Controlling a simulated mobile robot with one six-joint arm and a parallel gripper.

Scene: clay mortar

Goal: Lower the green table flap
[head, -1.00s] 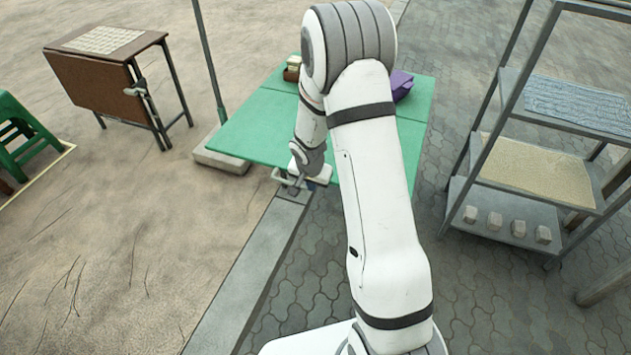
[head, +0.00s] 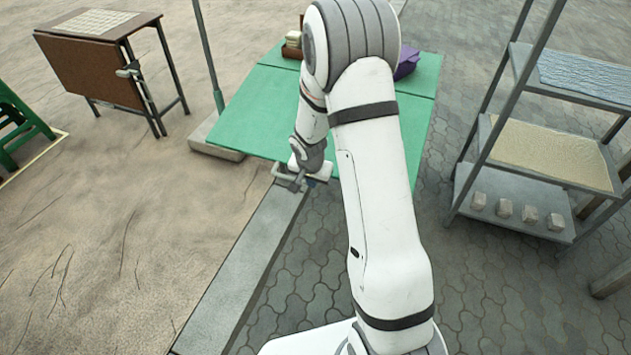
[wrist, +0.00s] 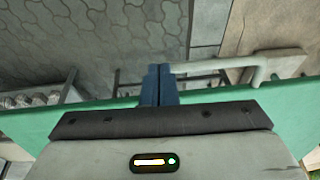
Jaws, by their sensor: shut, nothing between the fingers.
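The green table (head: 424,72) stands ahead, partly hidden behind my arm. Its near panel, the green flap (head: 258,115), looks raised and level with the rest; a seam runs between them. A grey bracket-like handle (head: 288,178) is at the flap's near edge. My gripper (head: 316,182) is at that edge, close to the handle. In the wrist view, the dark blue fingers (wrist: 156,84) are shut together and empty, in front of the green edge (wrist: 292,108). The pale bent handle (wrist: 258,70) is right of the fingers; contact cannot be told.
A grey shelf rack (head: 530,170) stands at right. A brown folding table (head: 90,70) and a green stool (head: 18,120) are at left. A purple item (head: 407,63) and a small stack (head: 292,42) sit on the table's far part. A kerb (head: 235,275) runs below the flap.

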